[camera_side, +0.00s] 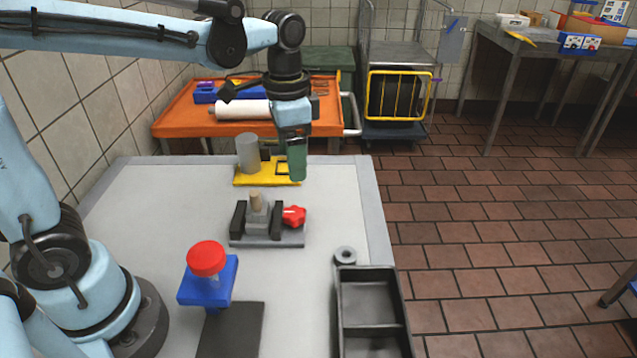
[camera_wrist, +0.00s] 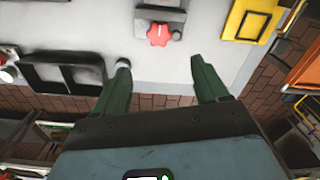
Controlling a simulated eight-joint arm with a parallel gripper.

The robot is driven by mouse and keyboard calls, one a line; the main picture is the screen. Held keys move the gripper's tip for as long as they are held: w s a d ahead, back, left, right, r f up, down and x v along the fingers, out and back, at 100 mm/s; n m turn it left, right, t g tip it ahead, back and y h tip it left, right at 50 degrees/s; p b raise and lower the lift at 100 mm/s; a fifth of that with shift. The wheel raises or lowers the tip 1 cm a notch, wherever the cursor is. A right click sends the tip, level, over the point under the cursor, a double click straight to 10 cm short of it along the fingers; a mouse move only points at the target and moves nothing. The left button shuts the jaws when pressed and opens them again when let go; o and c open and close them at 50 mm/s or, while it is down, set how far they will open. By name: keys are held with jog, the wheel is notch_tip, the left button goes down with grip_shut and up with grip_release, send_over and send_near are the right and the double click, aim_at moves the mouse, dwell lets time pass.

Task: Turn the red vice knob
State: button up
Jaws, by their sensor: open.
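The red vice knob (camera_side: 294,216) is a lobed star shape on the right side of a small dark vice (camera_side: 266,241). A light brown peg (camera_side: 256,201) stands between the vice jaws. The knob also shows in the wrist view (camera_wrist: 160,34), above the gap between my fingertips. My gripper (camera_side: 297,176) has green fingers and hangs above and behind the knob, over the right end of the yellow plate in the side view. In the wrist view my gripper (camera_wrist: 161,66) is open, with nothing between its fingers. It does not touch the knob.
A yellow plate (camera_side: 252,180) with a grey cylinder (camera_side: 248,153) lies behind the vice. A blue block (camera_side: 207,290) with a red cap (camera_side: 206,258) stands at front left. A black two-compartment tray (camera_side: 340,310) and a grey ring (camera_side: 345,255) are at front right.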

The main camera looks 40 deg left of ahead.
aim_at(296, 213)
notch_tip(296, 213, down, 12)
jog(key=shift+w+f, duration=0.1)
dwell(0.7)
jog(key=c, duration=1.1)
jog(key=shift+o, duration=0.2)
jog(key=shift+d, duration=0.1)
jog(key=shift+m, duration=0.4)
jog(key=m, duration=0.3)
jog(key=shift+d+m, duration=0.1)
jog(key=shift+m, duration=1.9)
